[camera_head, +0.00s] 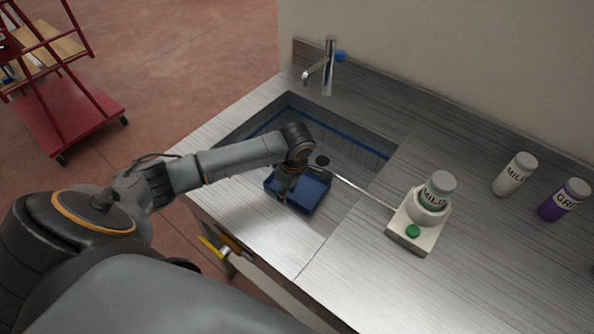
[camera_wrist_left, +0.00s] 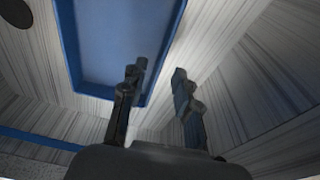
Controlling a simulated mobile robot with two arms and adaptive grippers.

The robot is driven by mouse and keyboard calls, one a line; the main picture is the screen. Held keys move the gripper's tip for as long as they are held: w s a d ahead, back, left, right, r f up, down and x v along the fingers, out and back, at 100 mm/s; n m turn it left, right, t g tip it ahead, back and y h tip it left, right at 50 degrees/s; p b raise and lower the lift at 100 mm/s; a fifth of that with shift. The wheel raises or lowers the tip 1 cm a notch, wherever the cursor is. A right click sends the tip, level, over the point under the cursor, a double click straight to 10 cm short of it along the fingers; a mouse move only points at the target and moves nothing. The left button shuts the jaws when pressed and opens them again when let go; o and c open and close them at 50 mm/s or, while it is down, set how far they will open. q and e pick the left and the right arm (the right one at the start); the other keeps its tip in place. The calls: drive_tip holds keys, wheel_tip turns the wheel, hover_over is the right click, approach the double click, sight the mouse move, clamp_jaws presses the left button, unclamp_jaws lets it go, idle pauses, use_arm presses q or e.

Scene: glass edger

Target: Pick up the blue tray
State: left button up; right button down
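The blue tray (camera_head: 309,194) lies inside the metal sink in the head view. It also shows in the left wrist view (camera_wrist_left: 100,40), with its rim running down beside my fingers. My left gripper (camera_head: 284,196) reaches down into the sink at the tray's left side. In the left wrist view my left gripper (camera_wrist_left: 160,78) has its two fingers apart, with the tray's right rim near the gap between the fingertips. I cannot tell whether a finger touches the rim. My right gripper is not in view.
The sink (camera_head: 355,150) has a faucet (camera_head: 328,68) at its back. To its right on the counter stand a scale-like device (camera_head: 408,238) with a green-labelled bottle (camera_head: 438,190), a white bottle (camera_head: 515,175) and a purple bottle (camera_head: 565,200). A red cart (camera_head: 65,120) stands at far left.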

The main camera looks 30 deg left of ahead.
use_arm(q)
drive_tip(key=shift+a+f, duration=0.2)
drive_tip(key=shift+f, duration=0.8)
drive_tip(key=shift+c, duration=0.2)
clamp_jaws()
drive_tip(key=shift+w+r, duration=0.1)
drive_tip(key=shift+r, duration=0.15)
